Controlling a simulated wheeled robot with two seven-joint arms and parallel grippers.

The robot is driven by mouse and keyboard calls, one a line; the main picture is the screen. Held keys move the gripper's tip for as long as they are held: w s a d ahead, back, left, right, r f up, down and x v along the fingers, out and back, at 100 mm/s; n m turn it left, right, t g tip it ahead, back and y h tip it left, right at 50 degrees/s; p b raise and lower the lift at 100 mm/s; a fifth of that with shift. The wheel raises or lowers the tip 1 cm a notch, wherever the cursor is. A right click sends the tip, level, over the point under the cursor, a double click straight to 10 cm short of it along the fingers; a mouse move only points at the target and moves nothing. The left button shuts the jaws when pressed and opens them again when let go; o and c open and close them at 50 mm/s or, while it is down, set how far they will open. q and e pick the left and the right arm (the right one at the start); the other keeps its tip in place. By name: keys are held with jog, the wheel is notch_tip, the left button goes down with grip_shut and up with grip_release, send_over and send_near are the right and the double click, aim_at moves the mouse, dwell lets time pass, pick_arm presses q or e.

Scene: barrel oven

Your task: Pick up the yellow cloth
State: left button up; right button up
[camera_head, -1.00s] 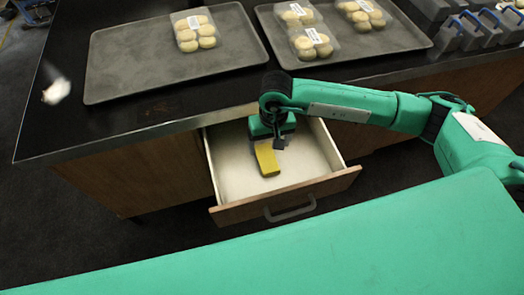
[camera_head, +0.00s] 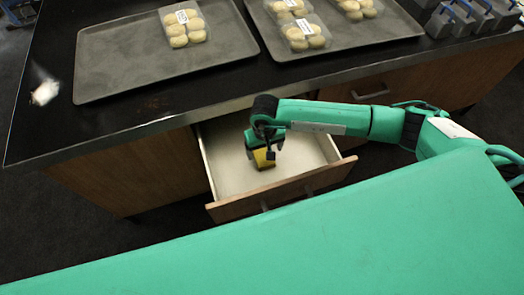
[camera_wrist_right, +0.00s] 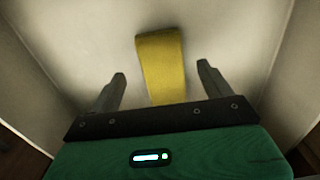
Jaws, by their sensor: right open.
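The yellow cloth (camera_head: 263,160) lies on the pale floor of the open drawer (camera_head: 228,178). It shows as a flat yellow strip (camera_wrist_right: 160,62) in the right wrist view, its near end hidden by the gripper body. My right gripper (camera_head: 262,152) is over the drawer, above the cloth, and hides part of it in the head view. In the right wrist view my right gripper (camera_wrist_right: 161,80) is open, one finger on each side of the cloth, with gaps between fingers and cloth. My left gripper is not in view.
The drawer's wooden front (camera_head: 285,190) and side walls surround the gripper. The dark counter (camera_head: 120,118) overhangs the drawer's back. Trays (camera_head: 105,75) (camera_head: 375,45) with packs of round buns (camera_head: 184,24) stand on it.

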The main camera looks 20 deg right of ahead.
aim_at(264, 155)
jog(key=shift+w+a+f, duration=0.1)
jog(key=shift+w+f, duration=0.05)
jog(key=shift+f, duration=1.55)
jog(key=c, duration=1)
jog(key=shift+c, duration=0.3)
jog(key=shift+r, duration=0.1)
